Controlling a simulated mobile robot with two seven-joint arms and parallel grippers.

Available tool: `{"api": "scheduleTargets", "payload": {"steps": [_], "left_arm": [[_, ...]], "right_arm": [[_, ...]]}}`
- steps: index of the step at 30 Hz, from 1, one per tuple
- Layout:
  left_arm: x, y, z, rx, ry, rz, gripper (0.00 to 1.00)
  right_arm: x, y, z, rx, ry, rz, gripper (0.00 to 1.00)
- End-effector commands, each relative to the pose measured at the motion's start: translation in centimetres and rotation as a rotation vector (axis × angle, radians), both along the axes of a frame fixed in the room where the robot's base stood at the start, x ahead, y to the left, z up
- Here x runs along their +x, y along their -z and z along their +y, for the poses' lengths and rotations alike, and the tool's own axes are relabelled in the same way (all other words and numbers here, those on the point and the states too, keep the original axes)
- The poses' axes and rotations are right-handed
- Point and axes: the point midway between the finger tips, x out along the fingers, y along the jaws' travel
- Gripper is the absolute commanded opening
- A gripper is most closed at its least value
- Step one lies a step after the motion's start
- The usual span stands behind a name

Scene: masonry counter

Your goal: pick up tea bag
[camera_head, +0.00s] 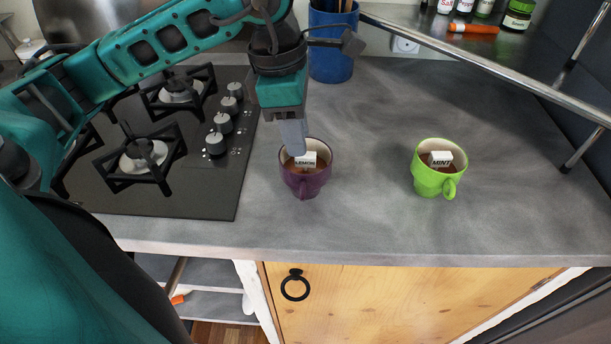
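A purple mug (305,183) stands on the grey counter with brown liquid in it. A white tea bag tag (306,160) with dark lettering, seemingly "LEMON", shows inside its rim. My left gripper (297,152) points down over the mug, its fingertips beside the tag at the far left of the opening. I cannot tell whether the fingers touch the tag or how far they are apart. A green mug (429,181) stands to the right, with brown liquid and a white tag (440,159) reading "MINT". My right gripper is not in view.
A black gas hob (200,195) with knobs lies left of the purple mug. A blue utensil holder (331,48) stands behind. A metal shelf (480,52) with jars overhangs the back right. The counter (365,150) between the mugs is clear.

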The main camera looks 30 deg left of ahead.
Motion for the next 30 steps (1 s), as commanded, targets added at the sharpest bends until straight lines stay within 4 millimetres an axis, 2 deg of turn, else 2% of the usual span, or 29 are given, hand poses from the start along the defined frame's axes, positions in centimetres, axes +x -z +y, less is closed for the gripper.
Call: {"api": "scheduleTargets", "payload": {"steps": [7, 15, 24, 30], "left_arm": [[0.3, 2.0, -0.4, -0.001, -0.001, 0.002, 0.3], [0.9, 5.7, -1.0, -0.001, -0.001, 0.003, 0.3], [1.0, 6.1, -1.0, 0.0, 0.0, -0.001, 0.3], [1.0, 6.1, -1.0, 0.0, 0.0, -0.001, 0.11]], "right_arm": [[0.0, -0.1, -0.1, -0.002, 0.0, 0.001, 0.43], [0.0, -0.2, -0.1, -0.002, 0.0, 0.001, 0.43], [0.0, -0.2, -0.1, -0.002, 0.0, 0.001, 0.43], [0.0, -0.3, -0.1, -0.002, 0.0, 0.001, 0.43]]}}
